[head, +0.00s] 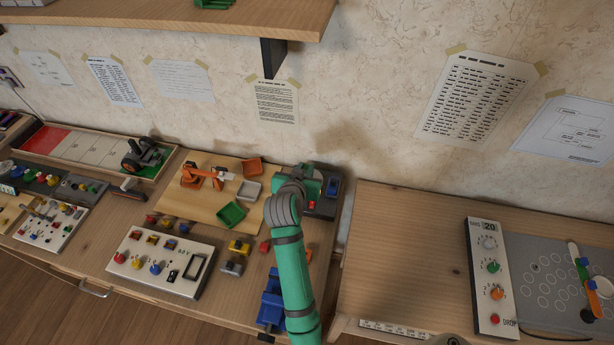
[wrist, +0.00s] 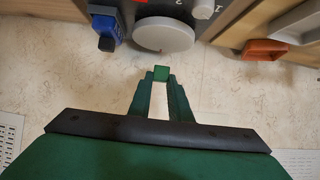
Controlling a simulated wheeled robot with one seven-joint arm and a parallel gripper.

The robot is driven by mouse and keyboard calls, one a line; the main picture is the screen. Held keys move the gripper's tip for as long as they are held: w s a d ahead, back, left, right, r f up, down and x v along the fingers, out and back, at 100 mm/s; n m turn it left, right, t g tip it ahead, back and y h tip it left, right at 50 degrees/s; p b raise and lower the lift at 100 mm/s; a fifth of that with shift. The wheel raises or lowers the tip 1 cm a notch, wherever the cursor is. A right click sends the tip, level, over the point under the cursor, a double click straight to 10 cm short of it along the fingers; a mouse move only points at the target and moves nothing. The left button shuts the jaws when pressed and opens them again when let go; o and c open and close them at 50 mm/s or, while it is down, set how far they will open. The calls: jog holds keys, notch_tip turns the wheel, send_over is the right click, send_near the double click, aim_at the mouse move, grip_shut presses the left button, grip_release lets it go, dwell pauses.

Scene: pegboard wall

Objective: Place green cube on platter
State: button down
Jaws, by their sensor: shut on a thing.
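The small green cube (wrist: 161,74) is held between the two green fingertips of my gripper (wrist: 160,80) in the wrist view. The platter looks to be the round grey disc (wrist: 163,34) on a dark grey device, just above the cube in that picture. A gap shows between cube and disc there; their height difference I cannot tell. In the head view my green arm reaches to the device (head: 321,207) by the wall. My arm hides the fingertips, the cube and the disc there.
A blue part (wrist: 106,28) stands beside the disc. An orange tray (head: 252,167), a grey tray (head: 249,190) and a green tray (head: 231,215) lie on a wooden board left of my arm. A blue vise (head: 271,302) stands near the front. A shelf (head: 170,20) overhangs the bench.

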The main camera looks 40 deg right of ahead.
jog(key=shift+d+f, duration=0.15)
jog(key=shift+f, duration=0.8)
jog(key=shift+d+f, duration=0.15)
jog(key=shift+f, duration=0.8)
jog(key=shift+f, duration=0.1)
jog(key=c, duration=1.6)
grip_release()
jog(key=shift+c, duration=0.2)
jog(key=v, duration=1.2)
